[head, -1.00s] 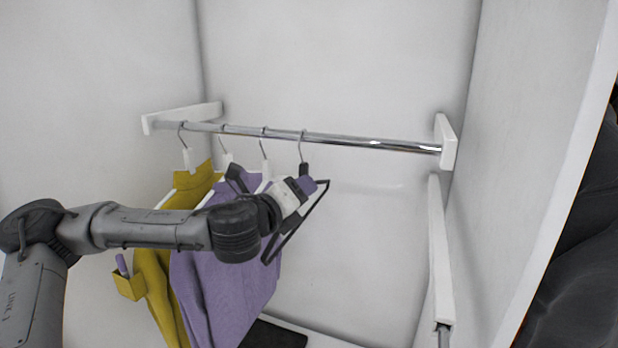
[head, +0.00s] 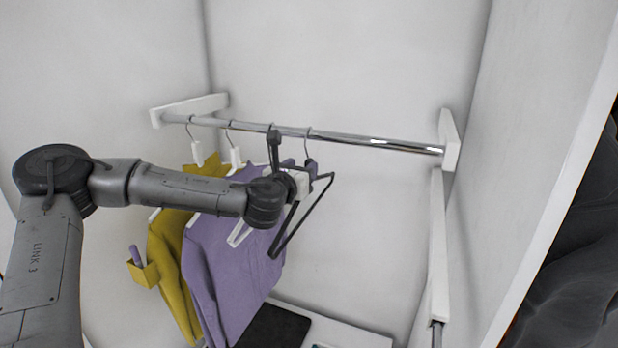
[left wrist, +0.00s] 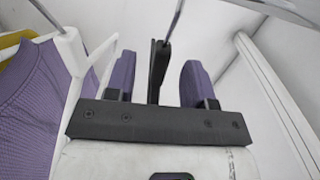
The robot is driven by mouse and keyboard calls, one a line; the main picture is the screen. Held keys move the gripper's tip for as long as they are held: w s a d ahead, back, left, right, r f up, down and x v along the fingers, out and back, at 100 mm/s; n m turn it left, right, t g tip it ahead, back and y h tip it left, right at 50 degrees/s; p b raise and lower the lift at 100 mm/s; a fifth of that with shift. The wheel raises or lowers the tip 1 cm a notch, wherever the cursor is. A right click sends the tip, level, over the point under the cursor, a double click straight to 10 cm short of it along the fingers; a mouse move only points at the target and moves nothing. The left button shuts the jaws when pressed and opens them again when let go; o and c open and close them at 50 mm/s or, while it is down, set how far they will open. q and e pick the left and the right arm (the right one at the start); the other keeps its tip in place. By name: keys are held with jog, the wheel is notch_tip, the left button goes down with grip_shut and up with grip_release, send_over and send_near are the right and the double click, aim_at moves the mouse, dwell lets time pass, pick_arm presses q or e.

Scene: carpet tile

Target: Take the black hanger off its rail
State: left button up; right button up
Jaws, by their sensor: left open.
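The black hanger (head: 320,204) hangs empty by its metal hook at the right end of the row on the chrome rail (head: 345,139). My left gripper (head: 312,169) is at the hanger's neck, just below the hook, and partly hides it in the head view. In the left wrist view, the two purple fingers of my left gripper (left wrist: 157,80) stand apart. The black neck of the hanger (left wrist: 158,70) is between them, with a visible gap on each side. My right gripper is not in view.
A purple garment (head: 228,260) and a yellow garment (head: 168,262) hang close on the left, with white hangers (head: 235,157). The rail is bare to the right, up to the white bracket (head: 450,140). White walls enclose the space.

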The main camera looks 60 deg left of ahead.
aim_at(307, 164)
pick_arm(q)
jog(key=shift+w+a, duration=0.3)
jog(key=shift+w, duration=0.05)
jog(key=shift+p+x, duration=1.15)
jog(key=shift+x, duration=1.4)
jog(key=shift+w+d, duration=0.15)
jog(key=shift+c, duration=0.4)
jog(key=shift+c, duration=0.7)
grip_shut()
